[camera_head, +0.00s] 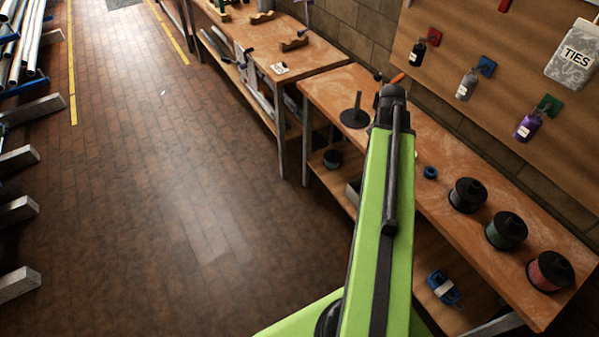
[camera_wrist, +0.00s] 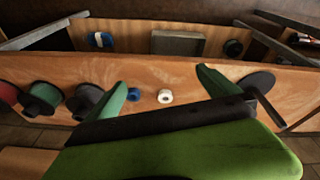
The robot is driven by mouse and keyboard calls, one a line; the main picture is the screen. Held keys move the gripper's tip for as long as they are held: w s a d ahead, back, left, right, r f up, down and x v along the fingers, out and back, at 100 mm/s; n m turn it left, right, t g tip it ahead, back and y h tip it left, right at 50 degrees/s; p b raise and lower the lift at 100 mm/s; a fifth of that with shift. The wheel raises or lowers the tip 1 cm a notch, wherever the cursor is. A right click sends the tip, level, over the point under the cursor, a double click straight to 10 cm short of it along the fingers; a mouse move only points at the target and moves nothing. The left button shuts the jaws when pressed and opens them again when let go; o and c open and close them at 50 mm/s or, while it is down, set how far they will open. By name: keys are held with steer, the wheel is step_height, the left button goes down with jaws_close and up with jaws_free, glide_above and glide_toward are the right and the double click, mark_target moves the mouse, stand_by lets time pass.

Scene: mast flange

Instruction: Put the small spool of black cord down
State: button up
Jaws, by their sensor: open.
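My gripper (camera_wrist: 162,80) is open above the bench, with its two green fingers spread and nothing between them. In the head view its fingers are hidden behind my arm. A small dark spool (camera_head: 332,159) sits on the shelf under the bench; it also shows in the wrist view (camera_wrist: 234,47), well apart from my fingers. A larger black spool (camera_head: 467,195) stands on the bench top and shows left of my fingers in the wrist view (camera_wrist: 85,100). I cannot tell for sure which is the small spool of black cord.
Green (camera_head: 506,231) and red (camera_head: 549,271) spools stand on the bench (camera_head: 450,160). A blue roll (camera_head: 430,172) and a white roll (camera_wrist: 165,96) lie below my fingers. An upright peg on a disc (camera_head: 354,118) stands at the far end. The aisle floor is clear.

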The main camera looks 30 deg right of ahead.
steer(key=w+a+n+y, duration=0.1)
steer(key=w+a+n, duration=0.25)
steer(key=a, duration=0.65)
steer(key=w+a+n, duration=0.3)
steer(key=w+a, duration=0.2)
steer(key=a, duration=0.5)
steer(key=a+n+y, duration=0.1)
steer(key=a+n, duration=0.6)
steer(key=a, duration=1.7)
steer(key=shift+w+a+f+n+y, duration=0.35)
steer(key=shift+w+a+y, duration=0.05)
steer(key=shift+f, duration=0.1)
step_height(320, 180, down, 4)
steer(key=b, duration=0.4)
steer(key=shift+f+b, duration=0.25)
steer(key=shift+b, duration=0.1)
steer(key=shift+r+p, duration=0.4)
steer(key=shift+c, duration=0.4)
